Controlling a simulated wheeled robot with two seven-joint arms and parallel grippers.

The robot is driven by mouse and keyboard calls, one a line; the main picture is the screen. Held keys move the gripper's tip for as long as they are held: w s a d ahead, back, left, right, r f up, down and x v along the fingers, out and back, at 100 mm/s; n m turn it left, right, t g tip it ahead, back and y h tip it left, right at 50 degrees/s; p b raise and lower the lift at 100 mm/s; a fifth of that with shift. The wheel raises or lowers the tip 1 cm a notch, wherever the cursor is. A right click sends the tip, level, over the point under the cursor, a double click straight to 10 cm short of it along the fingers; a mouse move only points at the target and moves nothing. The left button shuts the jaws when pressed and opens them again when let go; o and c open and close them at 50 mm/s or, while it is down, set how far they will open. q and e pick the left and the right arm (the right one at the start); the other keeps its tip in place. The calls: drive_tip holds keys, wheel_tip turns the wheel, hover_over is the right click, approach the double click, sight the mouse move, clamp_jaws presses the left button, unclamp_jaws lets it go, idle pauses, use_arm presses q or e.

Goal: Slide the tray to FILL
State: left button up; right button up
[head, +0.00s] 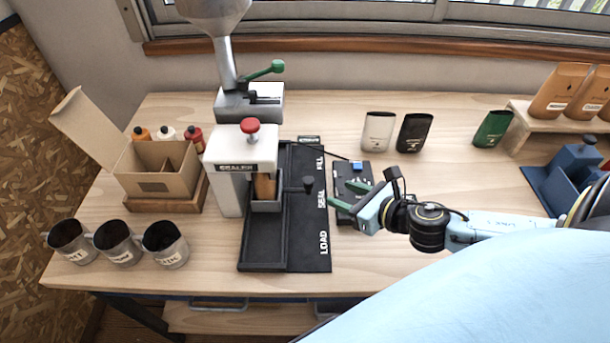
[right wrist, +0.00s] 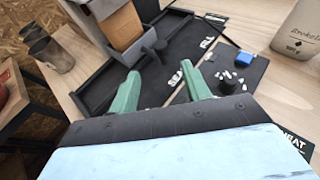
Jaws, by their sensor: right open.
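The small dark grey tray (head: 266,206) stands in the black track (head: 262,255), level with the SEAL label and beside the white sealer (head: 240,160). A brown bag (head: 265,187) stands upright in it. The tray (right wrist: 138,50) and bag (right wrist: 121,25) also show in the right wrist view. A black knob (head: 308,184) sticks out on the tray's right side. My right gripper (head: 347,197) is open, its green fingers to the right of the knob and apart from it. In the right wrist view the knob (right wrist: 160,46) lies beyond the gap between the fingers. My left gripper is out of view.
The filler with a green lever (head: 264,70) stands behind the sealer, at the FILL end (head: 320,163). A dark pad with small pieces and a blue block (head: 357,166) lies just right of the track. Cups (head: 118,243) and an open carton (head: 155,182) stand left.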

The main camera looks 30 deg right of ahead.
sight(310, 181)
drive_tip(key=x, duration=1.2)
drive_tip(key=shift+w, duration=0.4)
drive_tip(key=shift+c, duration=0.5)
clamp_jaws()
